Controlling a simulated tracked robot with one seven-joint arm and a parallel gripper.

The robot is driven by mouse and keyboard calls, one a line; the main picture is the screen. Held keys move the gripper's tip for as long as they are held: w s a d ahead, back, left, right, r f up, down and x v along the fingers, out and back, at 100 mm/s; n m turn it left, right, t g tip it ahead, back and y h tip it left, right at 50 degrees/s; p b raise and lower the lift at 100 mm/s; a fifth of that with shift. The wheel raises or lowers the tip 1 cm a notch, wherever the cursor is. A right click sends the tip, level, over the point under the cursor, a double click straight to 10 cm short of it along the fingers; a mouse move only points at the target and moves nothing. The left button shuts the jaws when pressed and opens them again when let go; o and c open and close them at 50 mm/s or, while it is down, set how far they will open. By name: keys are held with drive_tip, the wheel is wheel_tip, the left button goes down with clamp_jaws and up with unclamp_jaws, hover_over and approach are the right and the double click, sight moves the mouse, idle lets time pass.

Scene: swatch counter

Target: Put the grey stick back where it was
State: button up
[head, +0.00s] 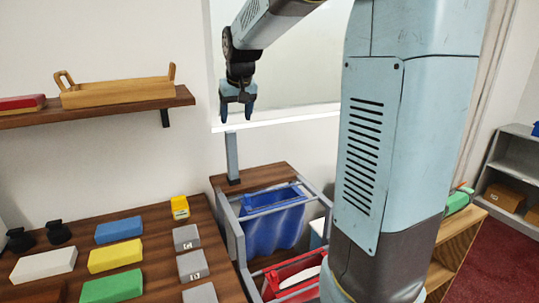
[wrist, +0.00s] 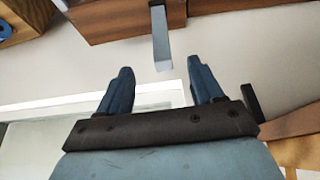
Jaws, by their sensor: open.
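The grey stick (head: 232,156) stands upright at the back of a dark wooden top (head: 265,176), its foot at a small dark base. In the wrist view the grey stick (wrist: 161,42) shows between and beyond the fingertips, its near end facing my gripper. My gripper (head: 237,112) is open and empty, pointing down just above the stick's top end. In the wrist view the two blue fingers of my gripper (wrist: 164,80) are spread apart. The stick appears apart from both fingers.
A frame beside the stick holds a blue bin (head: 272,218) and a red bin (head: 292,278). A counter at left carries coloured blocks (head: 115,257), grey blocks (head: 192,265) and a yellow item (head: 180,207). A wall shelf (head: 100,112) bears a wooden tray (head: 115,93).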

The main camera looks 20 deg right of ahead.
drive_tip(key=s+f+t, duration=0.1)
drive_tip(key=s+f, duration=0.2)
drive_tip(key=s, duration=2.7)
drive_tip(key=shift+s+f, duration=0.2)
drive_tip(key=shift+s, duration=0.05)
